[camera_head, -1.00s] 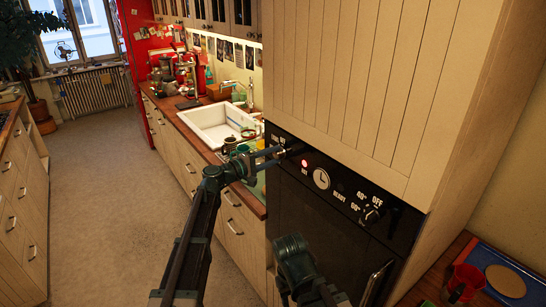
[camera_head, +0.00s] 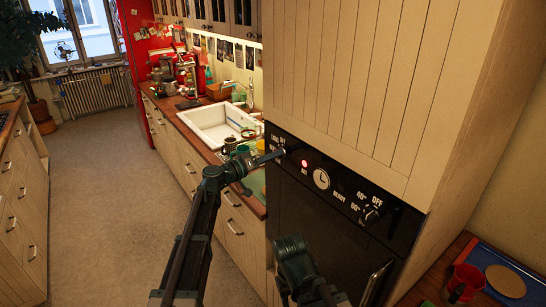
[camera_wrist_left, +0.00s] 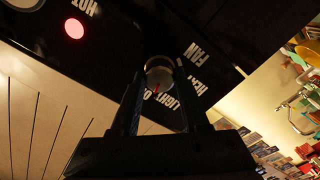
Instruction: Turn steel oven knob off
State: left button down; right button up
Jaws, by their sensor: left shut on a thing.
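The steel oven knob (camera_wrist_left: 159,70) is on the black oven panel in the left wrist view, beside white lettering that reads FAN and LIGHT. A small red mark shows near its lower edge. My left gripper (camera_wrist_left: 158,82) has its fingers on either side of this knob and is shut on it. In the head view my left gripper (camera_head: 279,154) reaches the left end of the oven panel (camera_head: 330,181), where the fingers largely hide the knob. Part of my right arm shows at the bottom middle of the head view, but its gripper does not.
A red light (camera_head: 304,163), a clock dial (camera_head: 321,179) and another knob (camera_head: 370,213) sit further right on the panel. A worktop with a white sink (camera_head: 213,124) and dishes lies left of the oven. The floor (camera_head: 120,200) is clear.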

pick_arm(q)
jog(key=shift+s+m, duration=0.1)
jog(key=shift+m, duration=1.5)
jog(key=shift+f, duration=0.1)
jog(key=shift+c, duration=2)
grip_release()
jog(key=shift+a, duration=0.1)
jog(key=v, duration=1.3)
jog(key=shift+s+a, duration=0.2)
jog(key=shift+a, duration=0.05)
